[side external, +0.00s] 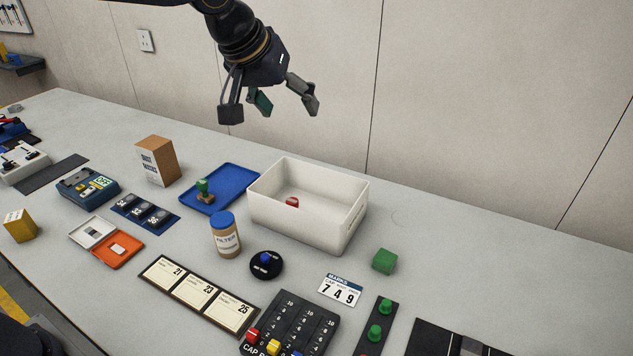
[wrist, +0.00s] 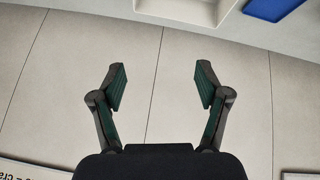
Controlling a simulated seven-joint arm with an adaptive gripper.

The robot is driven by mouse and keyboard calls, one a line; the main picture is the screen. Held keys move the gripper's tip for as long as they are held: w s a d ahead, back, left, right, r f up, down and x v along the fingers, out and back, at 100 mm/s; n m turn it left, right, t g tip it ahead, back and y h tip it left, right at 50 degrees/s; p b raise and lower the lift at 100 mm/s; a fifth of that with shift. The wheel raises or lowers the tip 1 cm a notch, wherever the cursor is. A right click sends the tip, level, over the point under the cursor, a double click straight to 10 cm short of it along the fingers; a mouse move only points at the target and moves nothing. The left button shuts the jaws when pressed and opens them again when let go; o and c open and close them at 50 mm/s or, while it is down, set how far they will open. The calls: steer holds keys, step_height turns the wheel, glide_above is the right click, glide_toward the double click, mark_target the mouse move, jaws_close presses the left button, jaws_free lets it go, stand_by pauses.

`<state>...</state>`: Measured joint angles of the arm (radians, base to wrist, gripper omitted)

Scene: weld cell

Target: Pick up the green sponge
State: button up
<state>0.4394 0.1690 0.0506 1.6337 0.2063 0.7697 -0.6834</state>
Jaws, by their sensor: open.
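A small green block (side external: 384,261), which looks like the sponge, sits on the grey table to the right of the white bin. My gripper (side external: 268,107) hangs high above the back of the table, well up and to the left of the green block. In the wrist view my gripper (wrist: 161,85) has its two fingers spread wide with nothing between them. The green block does not show in the wrist view.
The white bin (side external: 345,237) holds a red object (side external: 292,202). A blue tray (side external: 236,175) with a green-handled stamp (side external: 204,190) lies left of it. A blue-lidded jar (side external: 225,236), black knob (side external: 266,264) and number card (side external: 341,291) stand nearby. Bare table lies right of the green block.

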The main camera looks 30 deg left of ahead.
steer(key=w+d+f+m+g, duration=0.1)
steer(key=w+d+f+m, duration=0.1)
steer(key=d+f, duration=0.8)
steer(key=m+g, duration=0.1)
steer(key=m, duration=0.1)
glide_toward(383, 260)
steer(key=x, duration=0.4)
steer(key=shift+w, duration=0.15)
steer(key=x, duration=0.6)
steer(key=c, duration=0.9)
steer(key=shift+r, duration=0.1)
